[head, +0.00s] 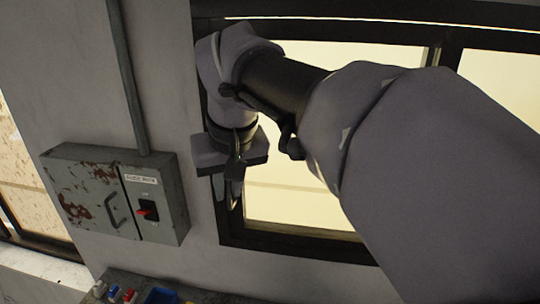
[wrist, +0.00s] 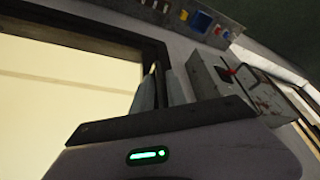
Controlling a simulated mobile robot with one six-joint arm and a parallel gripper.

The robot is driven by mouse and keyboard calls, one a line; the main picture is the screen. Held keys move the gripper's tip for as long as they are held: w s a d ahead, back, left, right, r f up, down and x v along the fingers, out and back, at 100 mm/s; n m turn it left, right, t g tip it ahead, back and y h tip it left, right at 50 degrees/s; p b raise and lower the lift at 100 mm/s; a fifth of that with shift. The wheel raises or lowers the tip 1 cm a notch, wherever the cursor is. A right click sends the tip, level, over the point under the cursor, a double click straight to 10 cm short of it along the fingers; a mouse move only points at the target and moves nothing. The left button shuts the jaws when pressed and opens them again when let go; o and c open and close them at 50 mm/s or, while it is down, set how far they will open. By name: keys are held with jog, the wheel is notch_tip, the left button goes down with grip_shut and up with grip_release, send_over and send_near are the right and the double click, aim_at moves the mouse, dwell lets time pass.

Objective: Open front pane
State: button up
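The front pane (head: 290,205) is a pale, bright window pane in a dark frame (head: 290,242), behind my arm in the head view. The pane also fills the left of the wrist view (wrist: 60,85). My gripper (head: 228,192) points down at the frame's left side. In the wrist view my gripper (wrist: 161,82) has its two fingers a little apart, with a narrow dark strip showing between them. Whether they touch the frame is unclear. No handle on the pane can be made out, and my arm hides much of the pane.
A worn grey switch box (head: 90,185) with a red switch is on the wall left of the window, below a vertical conduit (head: 127,75). Another window (head: 25,170) is at the far left.

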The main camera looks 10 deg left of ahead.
grip_shut()
dwell(1.4)
